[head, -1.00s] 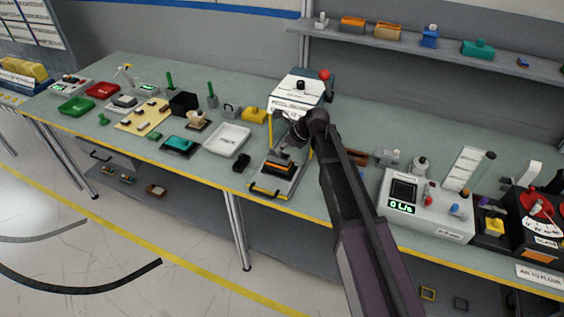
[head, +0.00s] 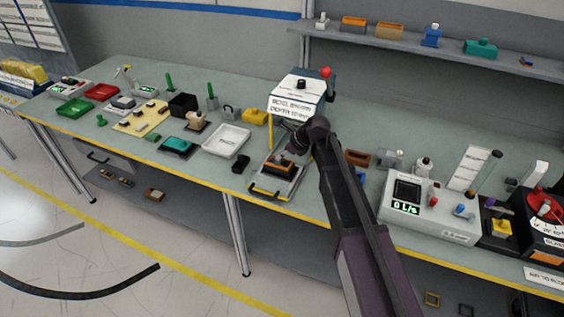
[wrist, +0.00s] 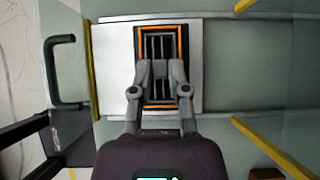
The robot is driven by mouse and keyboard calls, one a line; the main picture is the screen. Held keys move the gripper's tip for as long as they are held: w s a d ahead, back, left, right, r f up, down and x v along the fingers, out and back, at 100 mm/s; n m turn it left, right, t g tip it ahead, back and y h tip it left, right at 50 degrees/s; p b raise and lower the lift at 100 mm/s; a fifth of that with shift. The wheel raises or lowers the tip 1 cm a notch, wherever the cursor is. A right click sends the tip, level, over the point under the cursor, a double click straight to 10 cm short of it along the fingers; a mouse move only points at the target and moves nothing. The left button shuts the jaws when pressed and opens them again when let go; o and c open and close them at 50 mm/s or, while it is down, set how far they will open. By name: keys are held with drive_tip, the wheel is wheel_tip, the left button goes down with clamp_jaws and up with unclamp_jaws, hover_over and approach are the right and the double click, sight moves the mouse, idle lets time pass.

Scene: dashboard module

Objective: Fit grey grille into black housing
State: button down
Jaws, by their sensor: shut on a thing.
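The black housing (wrist: 140,42) with an orange rim lies on a pale plate (wrist: 118,66) in the wrist view; it also shows in the head view (head: 273,166). The grey grille (wrist: 161,47), with dark lengthwise slats, shows inside the outline of the orange rim. My gripper (wrist: 162,68) is shut on the grille, its two fingers over the middle of the housing. Whether the grille is fully seated or slightly above the housing cannot be told. In the head view my gripper (head: 293,152) hides part of the housing.
A press-like machine (head: 298,95) with a red knob stands behind the plate. A white tray (head: 228,139) and a small black object (head: 241,163) lie to the left. A black handle (wrist: 66,70) is at the plate's front edge. A meter box (head: 428,207) stands at right.

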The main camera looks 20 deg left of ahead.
drive_tip(key=shift+f+b, duration=0.4)
drive_tip(key=shift+f, duration=0.3)
drive_tip(key=shift+f, duration=0.1)
drive_tip(key=c, duration=0.6)
unclamp_jaws()
drive_tip(key=shift+p+v, duration=0.9)
drive_tip(key=shift+v, duration=0.25)
drive_tip(key=p+v, duration=0.7)
drive_tip(key=v, duration=0.3)
drive_tip(key=shift+a+p, duration=0.1)
drive_tip(key=shift+p, duration=0.2)
